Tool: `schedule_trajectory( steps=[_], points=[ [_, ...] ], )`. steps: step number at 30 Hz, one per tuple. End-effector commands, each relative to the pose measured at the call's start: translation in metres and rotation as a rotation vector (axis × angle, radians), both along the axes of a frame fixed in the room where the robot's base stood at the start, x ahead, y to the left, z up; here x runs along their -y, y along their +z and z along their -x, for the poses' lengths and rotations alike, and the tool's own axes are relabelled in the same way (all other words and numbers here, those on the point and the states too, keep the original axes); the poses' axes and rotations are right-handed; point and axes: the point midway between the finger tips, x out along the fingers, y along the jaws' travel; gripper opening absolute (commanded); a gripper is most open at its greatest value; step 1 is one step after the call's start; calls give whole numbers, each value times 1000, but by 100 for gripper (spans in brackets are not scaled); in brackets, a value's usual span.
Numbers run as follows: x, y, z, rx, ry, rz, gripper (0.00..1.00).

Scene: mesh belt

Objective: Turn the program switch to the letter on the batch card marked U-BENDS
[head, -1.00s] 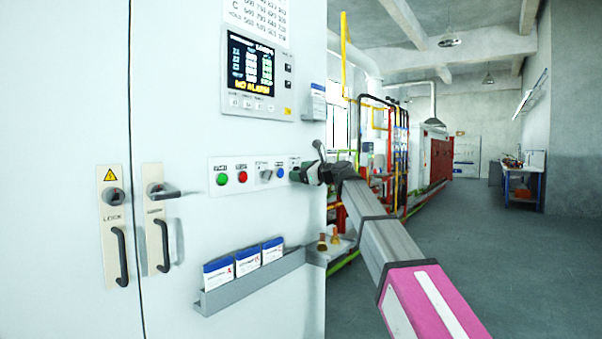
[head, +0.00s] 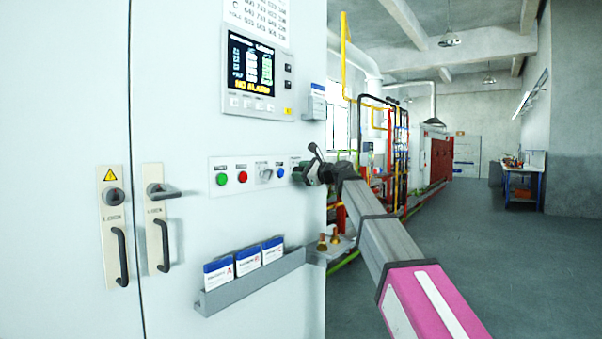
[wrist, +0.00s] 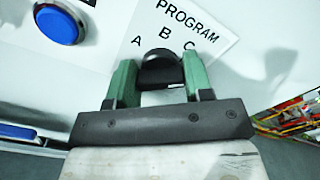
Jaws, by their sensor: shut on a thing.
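The program switch (wrist: 158,72) is a dark knob under the word PROGRAM on a white label plate (wrist: 205,25), with the letters A, B and C in an arc above it. My gripper (wrist: 155,80) is shut on the knob, one green finger on each side. I cannot tell which letter the knob points to. In the head view my gripper (head: 304,174) covers the switch at the right end of the button panel. Three blue-and-white batch cards stand in the grey rack below: left (head: 218,271), middle (head: 247,259), right (head: 272,249).
The panel also has a green button (head: 222,179), a red button (head: 242,177), a grey selector (head: 266,174) and a blue button (head: 281,172). A display (head: 251,67) above reads NO ALARM. The grey card rack (head: 250,287) juts out below. Open floor lies to the right.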

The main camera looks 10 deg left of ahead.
Motion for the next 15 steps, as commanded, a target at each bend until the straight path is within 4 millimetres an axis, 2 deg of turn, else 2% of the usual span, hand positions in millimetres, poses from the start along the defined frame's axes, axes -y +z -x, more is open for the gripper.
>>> schedule_trajectory(
  steps=[15],
  points=[
    [0, -2, 1, 454, 0, 189, 23]
  ],
)
